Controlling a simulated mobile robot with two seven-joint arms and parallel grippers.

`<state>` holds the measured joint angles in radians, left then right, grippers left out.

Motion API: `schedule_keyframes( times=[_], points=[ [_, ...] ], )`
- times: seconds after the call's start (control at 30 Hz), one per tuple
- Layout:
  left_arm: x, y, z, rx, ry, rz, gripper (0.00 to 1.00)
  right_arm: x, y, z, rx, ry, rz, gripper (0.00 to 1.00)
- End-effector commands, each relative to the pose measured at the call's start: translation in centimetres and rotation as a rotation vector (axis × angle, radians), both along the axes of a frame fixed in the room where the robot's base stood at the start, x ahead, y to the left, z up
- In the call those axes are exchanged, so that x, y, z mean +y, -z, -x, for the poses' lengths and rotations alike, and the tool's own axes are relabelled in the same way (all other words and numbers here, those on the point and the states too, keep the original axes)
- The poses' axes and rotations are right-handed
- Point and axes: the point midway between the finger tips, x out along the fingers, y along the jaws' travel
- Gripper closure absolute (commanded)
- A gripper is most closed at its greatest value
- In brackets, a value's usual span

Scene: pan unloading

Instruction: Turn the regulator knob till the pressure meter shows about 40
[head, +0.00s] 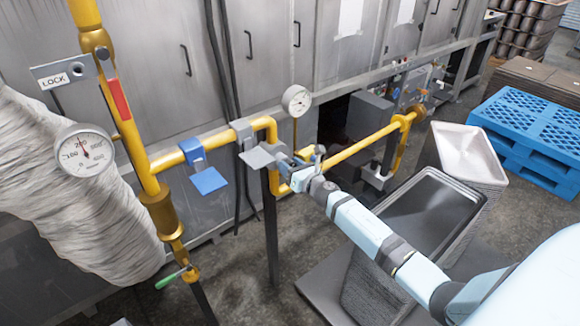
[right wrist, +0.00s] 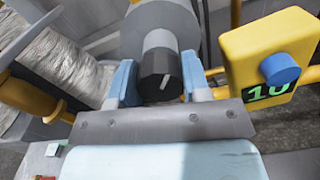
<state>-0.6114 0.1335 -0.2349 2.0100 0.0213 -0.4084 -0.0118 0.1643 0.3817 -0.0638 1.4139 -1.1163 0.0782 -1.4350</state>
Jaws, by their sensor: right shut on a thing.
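The black regulator knob (right wrist: 160,85) with a white mark sits on a grey cylindrical body in the right wrist view. My right gripper (right wrist: 159,64) has its light blue fingers on both sides of the knob, shut on it. In the head view my right gripper (head: 296,165) is at the yellow pipe and hides the knob. A yellow box (right wrist: 245,50) with a blue button has a green digital display reading 10, partly covered by the button. A small round dial (head: 296,100) stands above the pipe; its reading is too small to tell. My left gripper is not in view.
A larger round gauge (head: 84,150) hangs at the left beside the yellow pipe (head: 210,142). A blue valve handle (head: 207,181) is on the pipe. Black trays (head: 420,215), a blue pallet (head: 525,125) and grey cabinets (head: 270,60) stand around.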

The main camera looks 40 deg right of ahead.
Motion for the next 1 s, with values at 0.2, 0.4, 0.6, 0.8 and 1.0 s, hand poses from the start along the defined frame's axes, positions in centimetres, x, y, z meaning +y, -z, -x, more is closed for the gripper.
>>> schedule_keyframes(
  times=[0.2,0.4,0.6,0.8,1.0],
  points=[
    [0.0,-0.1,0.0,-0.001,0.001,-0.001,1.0,0.0,0.0,0.0,0.016,0.0,-0.189,0.8],
    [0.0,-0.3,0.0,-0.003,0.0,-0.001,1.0,-0.1,0.0,0.0,0.031,0.0,-0.38,0.8],
    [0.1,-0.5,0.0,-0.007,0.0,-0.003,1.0,-0.1,0.1,0.0,0.046,0.0,-0.57,0.8],
    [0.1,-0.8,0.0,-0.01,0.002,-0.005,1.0,-0.2,0.1,0.0,0.061,0.001,-0.76,0.8],
    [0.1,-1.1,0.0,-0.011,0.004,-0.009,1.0,-0.2,0.1,0.0,0.076,0.001,-0.949,0.8]
  ],
)
